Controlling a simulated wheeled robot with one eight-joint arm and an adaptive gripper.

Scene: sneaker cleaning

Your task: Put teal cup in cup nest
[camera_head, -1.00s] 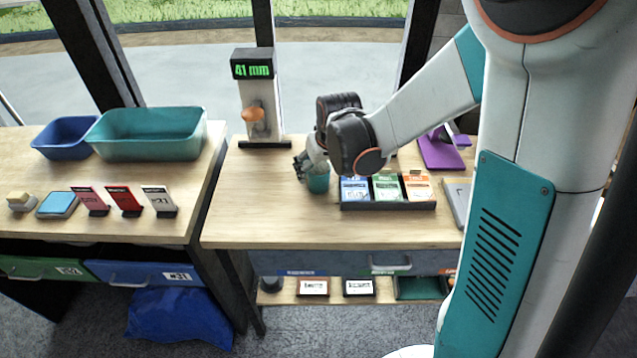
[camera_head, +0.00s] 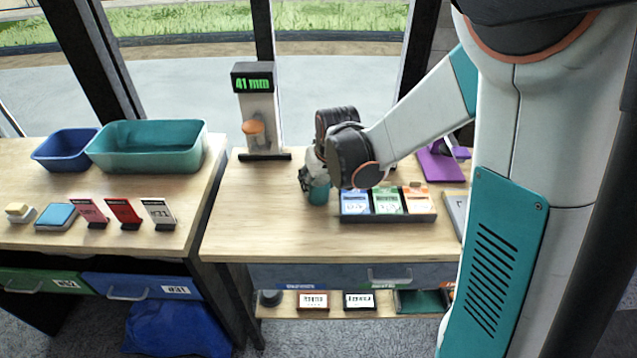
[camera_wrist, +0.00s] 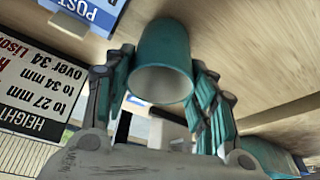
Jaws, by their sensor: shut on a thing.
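The teal cup (camera_head: 318,194) is at my gripper (camera_head: 312,182), over the middle table, just left of the card tray. In the wrist view the cup (camera_wrist: 165,50) sits between the two teal-padded fingers of my gripper (camera_wrist: 163,82), its pale inside facing the camera. The fingers are shut on its sides. I cannot tell whether the cup's base touches the table. A small dark round thing (camera_head: 271,298) stands on the lower shelf; I cannot tell whether it is the cup nest. No other clear nest shows.
The tray (camera_head: 390,218) holding blue, green and orange cards is close to the right of the cup. A gauge stand (camera_head: 260,125) reading 41 mm stands behind. A purple stand (camera_head: 440,165) is at right. The table's front left (camera_head: 260,235) is clear.

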